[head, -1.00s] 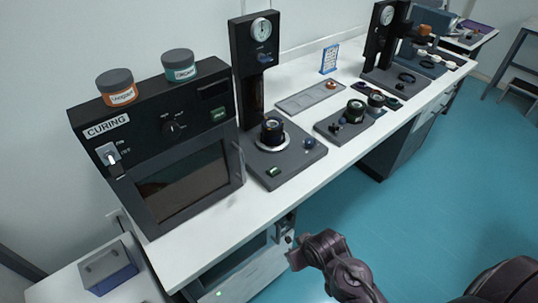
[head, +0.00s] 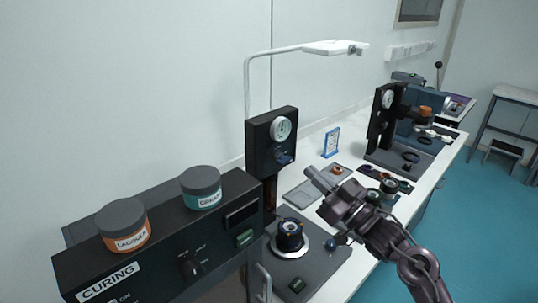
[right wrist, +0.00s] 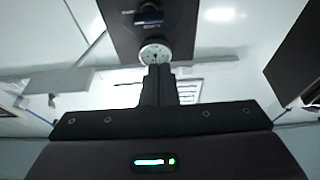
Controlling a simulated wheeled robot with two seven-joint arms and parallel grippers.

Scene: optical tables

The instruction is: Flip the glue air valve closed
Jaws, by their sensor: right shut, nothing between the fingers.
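A black upright stand (head: 258,143) with a round white gauge (head: 281,128) carries a dark blue valve handle (head: 285,158) below the gauge. No label tells me for certain that this is the glue air valve. My left gripper is not in view.
The black curing oven (head: 160,262) stands at the near left with an orange-labelled jar (head: 124,226) and a teal-labelled jar (head: 201,188) on top. A round fixture (head: 289,236) stands on the stand's base. A second gauge stand (head: 378,120) is farther back. A lamp arm (head: 290,50) hangs above.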

